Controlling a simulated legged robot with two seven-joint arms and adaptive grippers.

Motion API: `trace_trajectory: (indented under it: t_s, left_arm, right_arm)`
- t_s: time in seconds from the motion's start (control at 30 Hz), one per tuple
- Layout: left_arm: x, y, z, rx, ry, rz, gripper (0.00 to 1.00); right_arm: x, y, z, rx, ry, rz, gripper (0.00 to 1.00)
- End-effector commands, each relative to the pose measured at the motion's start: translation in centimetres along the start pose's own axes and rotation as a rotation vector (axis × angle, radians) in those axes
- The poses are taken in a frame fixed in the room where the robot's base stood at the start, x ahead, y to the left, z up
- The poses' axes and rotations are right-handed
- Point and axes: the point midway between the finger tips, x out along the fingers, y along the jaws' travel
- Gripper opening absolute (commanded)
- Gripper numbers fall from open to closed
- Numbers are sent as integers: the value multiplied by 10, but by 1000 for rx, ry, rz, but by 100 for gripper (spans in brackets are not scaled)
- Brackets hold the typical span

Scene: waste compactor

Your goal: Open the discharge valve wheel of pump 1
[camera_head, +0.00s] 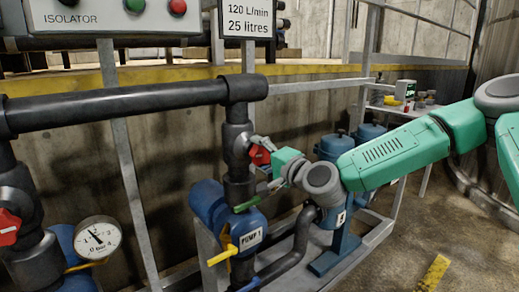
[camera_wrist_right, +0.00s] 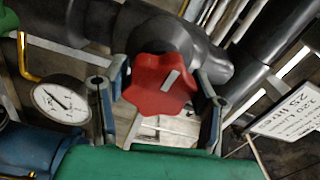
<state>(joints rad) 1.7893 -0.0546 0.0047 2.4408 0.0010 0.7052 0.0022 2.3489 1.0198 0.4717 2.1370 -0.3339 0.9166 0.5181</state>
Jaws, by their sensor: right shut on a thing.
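The red discharge valve wheel (camera_head: 260,155) sits on the black vertical pipe above the blue pump marked PUMP 1 (camera_head: 250,238). In the right wrist view the lobed red wheel (camera_wrist_right: 159,85) with a pale mark lies between the two fingers of my right gripper (camera_wrist_right: 158,105), one finger on each side. In the head view my right gripper (camera_head: 268,163) reaches the wheel from the right and partly covers it. It is shut on the wheel. My left gripper is not in view.
A second red wheel (camera_head: 8,228) and a pressure gauge (camera_head: 97,238) are at the lower left. A thick black pipe (camera_head: 120,102) crosses at the upper left. A yellow lever (camera_head: 222,255) and a green lever (camera_head: 246,204) are below the wheel.

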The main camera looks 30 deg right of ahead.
Motion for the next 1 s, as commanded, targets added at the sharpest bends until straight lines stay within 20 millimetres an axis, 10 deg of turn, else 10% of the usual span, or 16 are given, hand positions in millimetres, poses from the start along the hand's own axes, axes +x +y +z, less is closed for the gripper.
trace_trajectory:
  t_s: [1.0]
  left_arm:
    - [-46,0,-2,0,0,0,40]
  right_arm:
    - [-1,6,-2,-970,-6,11,25]
